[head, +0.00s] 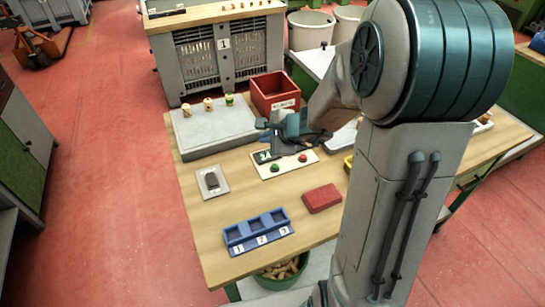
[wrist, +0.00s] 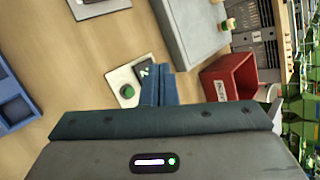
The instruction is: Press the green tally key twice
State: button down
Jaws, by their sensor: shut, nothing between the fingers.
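The tally panel (head: 286,165) is a pale plate on the wooden table with a green key (head: 274,168), a red key (head: 302,157) and a small dark green display (head: 264,156). The display's figure is too small to read surely. In the wrist view the green key (wrist: 127,91) and the display (wrist: 144,71) show just left of my gripper (wrist: 158,71). Its blue fingers are shut with nothing between them. They appear above the panel, beside the green key; contact is not visible. The red key is hidden there behind my fingers.
A grey slab (head: 214,130) with several stoppers and a red bin (head: 274,93) stand behind the panel. A switch plate (head: 212,183) lies left, a red block (head: 321,198) right in front, and a blue numbered tray (head: 258,233) at the front. Bare wood lies between them.

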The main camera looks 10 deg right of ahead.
jog(key=d+f+m, duration=0.1)
jog(key=w+d+f+m+h, duration=0.1)
jog(key=m, duration=0.1)
jog(key=w+d+f+m, duration=0.1)
jog(key=shift+w+d+f+p, duration=0.15)
jog(key=shift+w+d+p, duration=0.1)
jog(key=shift+d+p, duration=0.1)
jog(key=shift+f, duration=0.15)
jog(key=b, duration=0.7)
send_over(275, 166)
jog(key=f, duration=0.7)
jog(key=shift+s+d+f, duration=0.25)
jog(key=shift+s+f, duration=0.1)
jog(key=shift+f+b, duration=0.4)
jog(key=shift+b, duration=0.15)
jog(key=shift+f, duration=0.15)
dwell(0.4)
jog(key=shift+f+b, duration=0.25)
jog(key=shift+b, duration=0.4)
